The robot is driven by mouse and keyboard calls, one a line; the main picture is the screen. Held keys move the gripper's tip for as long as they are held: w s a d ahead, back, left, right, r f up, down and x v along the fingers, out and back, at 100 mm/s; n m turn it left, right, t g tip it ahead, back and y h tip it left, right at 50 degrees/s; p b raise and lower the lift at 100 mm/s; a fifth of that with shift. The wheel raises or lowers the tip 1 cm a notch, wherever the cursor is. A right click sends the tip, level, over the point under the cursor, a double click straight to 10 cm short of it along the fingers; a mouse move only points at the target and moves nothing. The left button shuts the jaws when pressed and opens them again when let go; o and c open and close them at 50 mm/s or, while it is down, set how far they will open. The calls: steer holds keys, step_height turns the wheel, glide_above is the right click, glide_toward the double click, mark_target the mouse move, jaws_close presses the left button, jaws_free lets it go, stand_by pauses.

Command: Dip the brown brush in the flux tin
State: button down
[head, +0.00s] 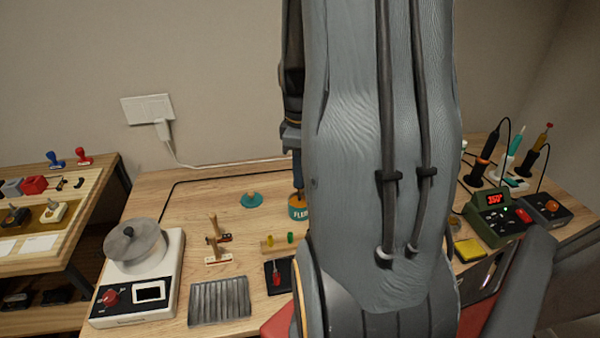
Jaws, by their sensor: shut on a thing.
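I cannot tell how deep the bristles reach into the tin. A teal lid (251,200) with a knob lies on the bench to the left of the tin.
A small wooden stand (217,240), a ribbed grey tray (219,300) and a scale-like device (138,270) are at the left. A green soldering station (497,222) is at the right. My arm hides the bench's middle right.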

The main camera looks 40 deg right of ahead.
steer(key=shift+f, duration=0.45)
stand_by(0.4)
steer(key=shift+f, duration=0.1)
stand_by(1.9)
steer(key=shift+p, duration=0.3)
steer(key=shift+r+p, duration=3.35)
steer(key=shift+r, duration=0.2)
